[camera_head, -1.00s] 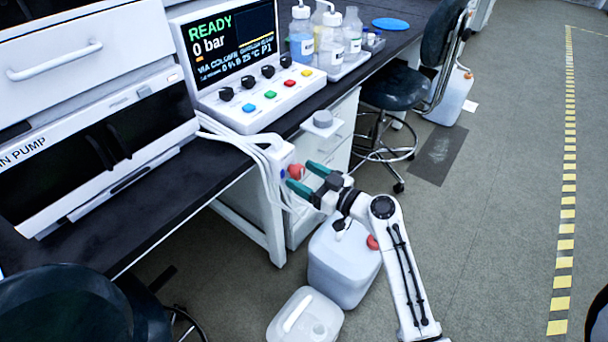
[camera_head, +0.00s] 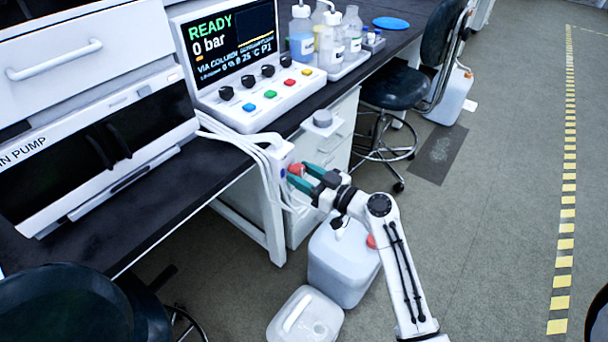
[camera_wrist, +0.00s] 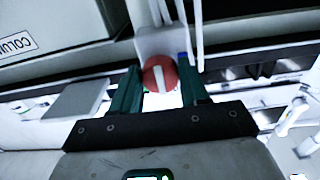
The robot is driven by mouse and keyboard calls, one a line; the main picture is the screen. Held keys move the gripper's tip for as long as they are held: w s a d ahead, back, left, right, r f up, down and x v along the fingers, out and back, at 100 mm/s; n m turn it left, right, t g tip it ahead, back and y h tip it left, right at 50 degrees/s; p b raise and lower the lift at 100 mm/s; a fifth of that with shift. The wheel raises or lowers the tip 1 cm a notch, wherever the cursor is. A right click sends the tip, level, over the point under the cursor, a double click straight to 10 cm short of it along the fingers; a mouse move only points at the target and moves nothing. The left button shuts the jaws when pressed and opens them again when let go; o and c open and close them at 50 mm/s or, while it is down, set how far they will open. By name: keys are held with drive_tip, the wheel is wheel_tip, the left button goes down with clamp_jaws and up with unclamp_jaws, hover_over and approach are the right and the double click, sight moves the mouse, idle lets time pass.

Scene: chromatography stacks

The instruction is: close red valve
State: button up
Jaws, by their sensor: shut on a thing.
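The red valve (camera_head: 296,170) is a round red knob on a white block below the bench edge. In the wrist view the valve (camera_wrist: 160,73) shows a white bar across its face, running close to upright in the picture and slightly tilted. My gripper (camera_head: 301,176) has its green fingers on either side of the knob, shut on it. In the wrist view my gripper (camera_wrist: 160,88) has one finger at the left and one at the right of the knob. Part of the knob is hidden by a finger in the head view.
White tubes (camera_head: 268,165) run down from the bench beside the valve. White jugs (camera_head: 342,262) stand on the floor below my arm. A stool (camera_head: 390,90) is behind. The control panel (camera_head: 258,95) reads READY and 0 bar. Floor at the right is clear.

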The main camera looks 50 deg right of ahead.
drive_tip(key=shift+m, duration=0.4)
drive_tip(key=m, duration=0.3)
drive_tip(key=shift+m, duration=0.4)
drive_tip(key=m+p, duration=0.1)
drive_tip(key=m, duration=0.3)
drive_tip(key=shift+m, duration=0.3)
drive_tip(key=m+p, duration=0.2)
drive_tip(key=m, duration=0.2)
drive_tip(key=shift+a+r, duration=0.1)
drive_tip(key=m+p, duration=0.1)
drive_tip(key=m, duration=0.3)
drive_tip(key=shift+m+p, duration=0.3)
drive_tip(key=shift+p, duration=0.1)
drive_tip(key=o, duration=1)
drive_tip(key=shift+o, duration=0.2)
